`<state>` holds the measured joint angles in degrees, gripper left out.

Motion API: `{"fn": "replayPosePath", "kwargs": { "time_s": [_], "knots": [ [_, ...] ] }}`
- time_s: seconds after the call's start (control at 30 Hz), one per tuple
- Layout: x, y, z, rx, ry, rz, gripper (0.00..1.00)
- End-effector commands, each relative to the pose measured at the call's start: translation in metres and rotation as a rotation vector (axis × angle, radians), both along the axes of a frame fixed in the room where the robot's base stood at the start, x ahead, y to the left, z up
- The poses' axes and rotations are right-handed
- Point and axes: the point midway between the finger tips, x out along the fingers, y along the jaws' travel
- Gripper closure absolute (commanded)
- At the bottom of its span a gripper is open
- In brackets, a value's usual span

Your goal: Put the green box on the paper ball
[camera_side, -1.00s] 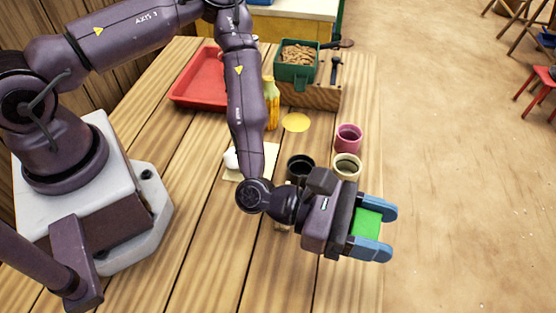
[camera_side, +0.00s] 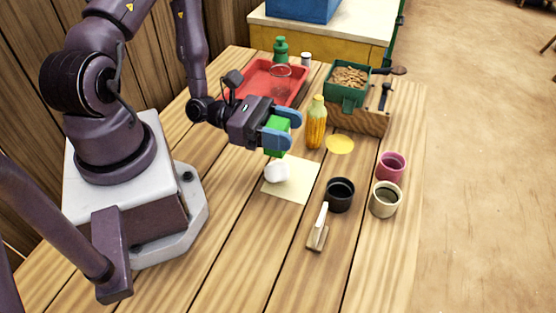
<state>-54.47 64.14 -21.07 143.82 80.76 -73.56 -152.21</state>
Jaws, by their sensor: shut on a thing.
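The green box (camera_side: 274,151) is held between the blue fingertips of my gripper (camera_side: 283,127), which is shut on it. Part of the box is hidden behind the near finger. The paper ball (camera_side: 276,174), white and rounded, lies on a cream sheet (camera_side: 296,189) on the wooden table. In the picture, the box is just above the ball and close to it. I cannot tell whether the two touch.
A red tray (camera_side: 245,83) lies behind my gripper. A yellow bottle (camera_side: 316,128), a yellow disc (camera_side: 340,144) and a wooden block with a green bin (camera_side: 346,95) stand to the right. Black (camera_side: 339,196), cream (camera_side: 385,200) and pink (camera_side: 391,166) cups stand right of the sheet.

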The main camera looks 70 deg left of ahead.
Motion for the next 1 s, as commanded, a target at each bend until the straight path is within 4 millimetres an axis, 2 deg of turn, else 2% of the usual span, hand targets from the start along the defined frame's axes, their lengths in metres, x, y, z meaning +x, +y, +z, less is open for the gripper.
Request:
{"fn": "replayPosePath", "kwargs": {
  "time_s": [0.4, 0.87, 0.9, 1.0],
  "knots": [
    [-0.001, -0.002, -0.044, 0.001, -0.001, -0.012, 0.72],
    [-0.001, -0.002, -0.05, 0.001, -0.001, -0.012, 0.72],
    [-0.001, -0.002, -0.05, 0.001, -0.001, -0.012, 0.4],
    [-0.001, -0.002, -0.05, 0.001, -0.001, -0.012, 0.22]
  ]
}}
